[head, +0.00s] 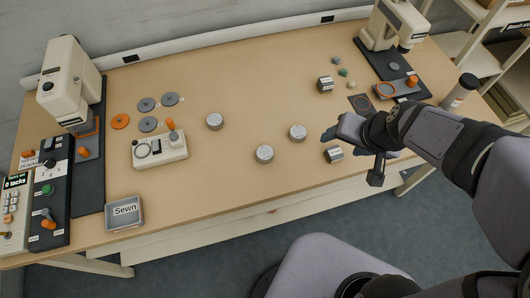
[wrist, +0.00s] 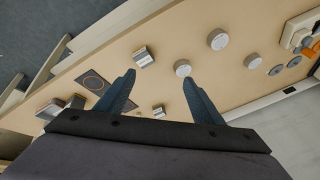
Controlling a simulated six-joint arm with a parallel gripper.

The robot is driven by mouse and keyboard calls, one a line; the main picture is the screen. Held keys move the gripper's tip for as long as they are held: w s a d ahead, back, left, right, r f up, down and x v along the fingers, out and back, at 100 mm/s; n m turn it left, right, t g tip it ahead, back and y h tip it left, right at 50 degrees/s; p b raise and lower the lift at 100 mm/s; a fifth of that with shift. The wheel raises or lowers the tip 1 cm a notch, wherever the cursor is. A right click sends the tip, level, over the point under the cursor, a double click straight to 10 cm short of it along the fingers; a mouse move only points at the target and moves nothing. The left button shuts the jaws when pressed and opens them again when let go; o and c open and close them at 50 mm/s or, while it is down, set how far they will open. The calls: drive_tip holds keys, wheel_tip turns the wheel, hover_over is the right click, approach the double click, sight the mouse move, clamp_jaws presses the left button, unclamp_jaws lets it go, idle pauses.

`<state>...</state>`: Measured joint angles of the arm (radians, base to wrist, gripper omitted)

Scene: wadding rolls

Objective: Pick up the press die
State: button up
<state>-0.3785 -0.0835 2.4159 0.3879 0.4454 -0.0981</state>
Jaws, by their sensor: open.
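No label I can read says press die, so I cannot tell for sure which object it is. Two small metal blocks with white labels are candidates. The near block (head: 333,154) stands close to the table's front edge, just below my gripper in the head view; it also shows in the wrist view (wrist: 143,57), beyond the left fingertip. The far block (head: 325,84) lies farther back and shows in the wrist view (wrist: 159,111) between the fingers. My gripper (wrist: 158,77) is open and empty, above the table, apart from both blocks.
Several silvery round tins (head: 297,132) stand mid-table. A dark square plate (head: 360,103) lies right. A press-like machine (head: 392,28) stands back right, another (head: 68,80) at left. A tray marked Sewn (head: 125,212) sits front left. Table centre is mostly clear.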

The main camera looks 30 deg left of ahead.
drive_tip(key=w+a+t+y, duration=0.2)
drive_tip(key=a+t, duration=0.1)
drive_tip(key=a, duration=1.1)
drive_tip(key=t+h+p, duration=0.1)
drive_tip(key=t+h, duration=0.1)
drive_tip(key=t, duration=0.3)
hover_over(264, 153)
drive_tip(key=s+a, duration=0.1)
drive_tip(key=a, duration=0.1)
drive_tip(key=s+d+t+h, duration=0.2)
drive_tip(key=s+d, duration=0.1)
drive_tip(key=s, duration=0.2)
wheel_tip(264, 153, down, 12)
drive_tip(key=shift+s+f, duration=0.1)
drive_tip(key=shift+f, duration=0.25)
drive_tip(key=shift+w+a+f+m+p, duration=0.1)
drive_tip(key=shift+w+f+p, duration=0.15)
drive_tip(key=shift+w, duration=0.25)
drive_tip(key=shift+w+f+m+p, duration=0.15)
drive_tip(key=shift+w+p, duration=0.15)
drive_tip(key=shift+w, duration=0.2)
drive_tip(key=shift+w+a+f+m+p, duration=0.1)
drive_tip(key=shift+w+f+p, duration=0.15)
drive_tip(key=shift+w, duration=0.25)
drive_tip(key=shift+p+x, duration=0.7)
drive_tip(key=shift+x, duration=1.3)
drive_tip(key=shift+s+f, duration=0.1)
drive_tip(key=shift+f, duration=0.05)
drive_tip(key=shift+c, duration=0.2)
